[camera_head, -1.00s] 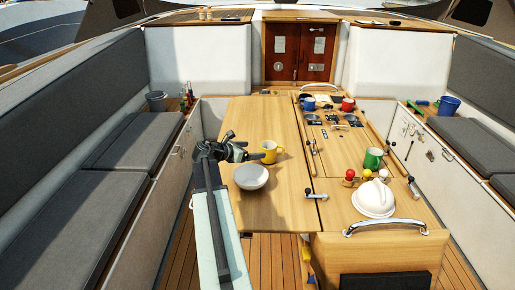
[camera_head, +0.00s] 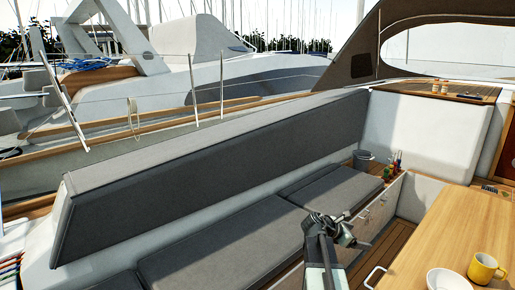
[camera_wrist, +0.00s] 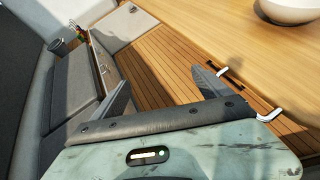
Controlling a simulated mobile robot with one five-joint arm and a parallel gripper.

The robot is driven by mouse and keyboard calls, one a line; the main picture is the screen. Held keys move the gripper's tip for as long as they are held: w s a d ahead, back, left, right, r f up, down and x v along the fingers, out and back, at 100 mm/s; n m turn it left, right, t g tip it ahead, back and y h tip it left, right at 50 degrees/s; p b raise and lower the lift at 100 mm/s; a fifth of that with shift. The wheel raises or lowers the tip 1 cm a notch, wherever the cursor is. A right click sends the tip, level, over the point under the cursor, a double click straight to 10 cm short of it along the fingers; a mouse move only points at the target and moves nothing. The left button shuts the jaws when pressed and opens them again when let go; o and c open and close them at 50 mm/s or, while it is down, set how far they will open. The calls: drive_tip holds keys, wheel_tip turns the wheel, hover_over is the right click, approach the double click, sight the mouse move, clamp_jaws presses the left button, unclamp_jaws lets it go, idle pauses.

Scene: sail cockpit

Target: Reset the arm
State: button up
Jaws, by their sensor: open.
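My gripper (camera_head: 348,218) is at the lower middle of the head view, in front of the left bench and the floor beside it. In the wrist view, the two fingers of my gripper (camera_wrist: 163,80) stand wide apart with nothing between them, over the slatted wooden floor. The arm rises from the bottom edge of the head view. The gripper is clear of the table (camera_head: 440,230) to its right.
A yellow mug (camera_head: 484,268) and a white bowl (camera_head: 448,280) stand on the table. The bowl also shows in the wrist view (camera_wrist: 288,10). Grey cushions (camera_head: 240,240) line the bench. A grey bucket (camera_head: 364,160) stands at its far end.

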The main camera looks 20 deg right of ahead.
drive_tip(key=w+a+f+m+t+y, duration=0.1)
drive_tip(key=w+a+f+y, duration=0.15)
drive_tip(key=a, duration=0.75)
drive_tip(key=w+a+f+m+y, duration=0.1)
drive_tip(key=a+f, duration=0.2)
drive_tip(key=a, duration=0.7)
drive_tip(key=w+a+f+m+t+y, duration=0.1)
drive_tip(key=w+a+f+y, duration=0.1)
drive_tip(key=a, duration=0.7)
drive_tip(key=s+a+f+m+g+y, duration=0.1)
drive_tip(key=s+a+f+m+y, duration=0.1)
drive_tip(key=a+m, duration=0.5)
drive_tip(key=s+a+f+m+g+y, duration=0.1)
drive_tip(key=s+a+m+y, duration=0.3)
drive_tip(key=a, duration=0.8)
drive_tip(key=s+f+m, duration=0.1)
drive_tip(key=s+m, duration=0.1)
drive_tip(key=shift+s+f+m, duration=0.15)
drive_tip(key=shift+s+m, duration=0.05)
drive_tip(key=shift+m, duration=0.2)
drive_tip(key=shift+y, duration=0.25)
